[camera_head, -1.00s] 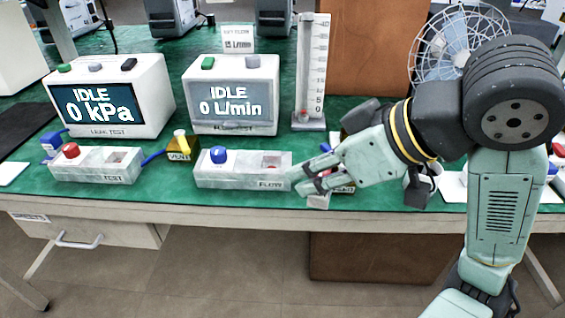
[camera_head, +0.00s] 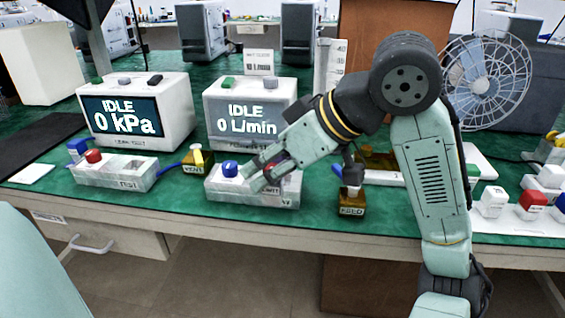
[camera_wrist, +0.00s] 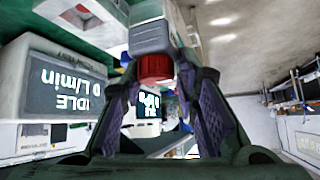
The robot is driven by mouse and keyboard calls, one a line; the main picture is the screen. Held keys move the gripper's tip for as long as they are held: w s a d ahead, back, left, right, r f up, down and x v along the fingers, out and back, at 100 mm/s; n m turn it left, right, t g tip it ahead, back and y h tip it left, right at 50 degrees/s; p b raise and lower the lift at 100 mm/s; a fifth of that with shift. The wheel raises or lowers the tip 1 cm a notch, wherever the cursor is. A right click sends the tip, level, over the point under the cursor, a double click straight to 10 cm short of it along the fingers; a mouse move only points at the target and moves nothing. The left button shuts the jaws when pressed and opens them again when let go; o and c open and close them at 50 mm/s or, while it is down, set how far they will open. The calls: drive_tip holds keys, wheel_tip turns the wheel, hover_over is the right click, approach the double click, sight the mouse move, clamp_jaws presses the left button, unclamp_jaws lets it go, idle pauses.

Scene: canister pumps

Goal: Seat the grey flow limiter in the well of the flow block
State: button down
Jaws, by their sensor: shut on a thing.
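The flow block (camera_head: 230,195) is a pale clear block near the table's front edge, with a blue knob (camera_head: 230,169) on its left part. My gripper (camera_head: 253,178) reaches in from the right over the block's middle and right part and hides the well. In the wrist view, my gripper (camera_wrist: 160,72) is shut on a grey piece (camera_wrist: 150,36) with a red part, which I take as the flow limiter. In the head view the fingers mostly cover it. I cannot tell whether it touches the block.
The flow meter (camera_head: 250,108) reading 0 L/min stands behind the block. The test block (camera_head: 115,172) and yellow vent piece (camera_head: 197,158) are to the left. A feed piece (camera_head: 351,203) stands right, under my arm. A white tray (camera_head: 510,222) holds coloured caps farther right.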

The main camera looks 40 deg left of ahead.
drive_tip(key=shift+w+a+f, duration=0.7)
drive_tip(key=shift+w+a, duration=0.1)
drive_tip(key=shift+w, duration=0.55)
drive_tip(key=shift+w+a+f, duration=0.75)
drive_tip(key=shift+w+a, duration=0.1)
drive_tip(key=shift+w, duration=0.45)
drive_tip(key=shift+w+a+f, duration=0.7)
drive_tip(key=shift+w+a, duration=0.1)
drive_tip(key=shift+w, duration=0.55)
drive_tip(key=shift+f, duration=0.2)
drive_tip(key=c, duration=1.2)
unclamp_jaws()
drive_tip(key=shift+c, duration=0.2)
